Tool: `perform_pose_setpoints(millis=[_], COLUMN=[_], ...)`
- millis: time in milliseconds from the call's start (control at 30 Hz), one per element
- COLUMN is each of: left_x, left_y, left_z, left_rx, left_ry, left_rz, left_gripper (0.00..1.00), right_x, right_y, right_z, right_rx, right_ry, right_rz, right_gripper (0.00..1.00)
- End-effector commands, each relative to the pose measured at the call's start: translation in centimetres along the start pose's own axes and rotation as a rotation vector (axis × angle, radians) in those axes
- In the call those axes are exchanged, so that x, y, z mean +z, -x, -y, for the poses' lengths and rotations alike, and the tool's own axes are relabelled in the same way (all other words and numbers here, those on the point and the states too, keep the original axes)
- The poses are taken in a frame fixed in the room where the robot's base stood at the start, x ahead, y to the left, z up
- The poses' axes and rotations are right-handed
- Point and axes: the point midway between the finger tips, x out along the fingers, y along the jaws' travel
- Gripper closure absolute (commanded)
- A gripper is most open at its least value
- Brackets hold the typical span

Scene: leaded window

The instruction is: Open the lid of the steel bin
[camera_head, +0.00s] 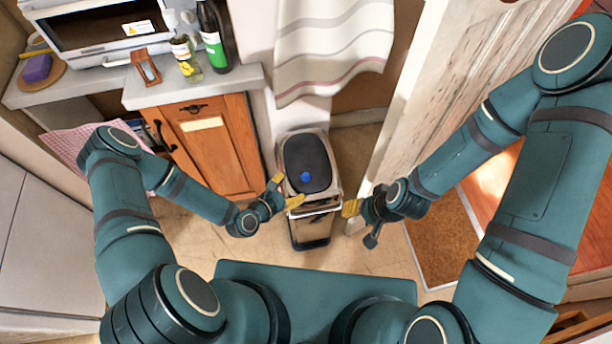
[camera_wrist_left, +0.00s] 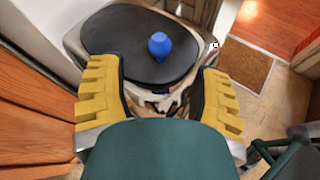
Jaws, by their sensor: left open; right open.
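The steel bin (camera_head: 309,227) stands on the floor in the middle of the head view, between my two grippers. Its black lid (camera_head: 305,155) lies flat and shut, with a blue knob (camera_head: 306,177) on it. The lid (camera_wrist_left: 138,48) and knob (camera_wrist_left: 160,45) also show in the left wrist view. My left gripper (camera_head: 285,190) is open at the bin's front left, its yellow fingers spread in front of the lid with nothing between them. My right gripper (camera_head: 352,215) is to the right of the bin, apart from it and empty.
A wooden cabinet (camera_head: 212,150) stands left of the bin under a grey counter with bottles (camera_head: 213,45) and a white oven. A striped cloth (camera_head: 330,50) hangs behind the bin. A pale door (camera_head: 450,75) and brown mat (camera_head: 440,240) are to the right.

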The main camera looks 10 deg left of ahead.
Motion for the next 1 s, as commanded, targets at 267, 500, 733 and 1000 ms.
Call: perform_pose_setpoints(millis=[267,500,733,1000], left_x=[0.0,0.0,0.0,0.0], left_y=[-5.3,-7.7,-8.0,-8.0], left_z=[0.1,0.1,0.0,0.0], left_rx=[-0.003,-0.002,-0.001,-0.001], left_ry=[-0.003,-0.002,-0.001,-0.001], left_rz=[0.001,-0.001,-0.002,-0.001], left_gripper=[0.36,0.36,0.36,0.8], right_x=[0.2,0.3,0.3,0.3], right_y=[-0.5,-0.6,-0.6,-0.6], right_z=[-0.2,-0.2,-0.2,-0.2], right_rx=[-0.001,-0.001,-0.001,-0.001], right_ry=[0.002,0.002,0.002,0.002], right_rz=[0.004,0.007,0.007,0.007], right_gripper=[0.53,0.53,0.53,0.53])
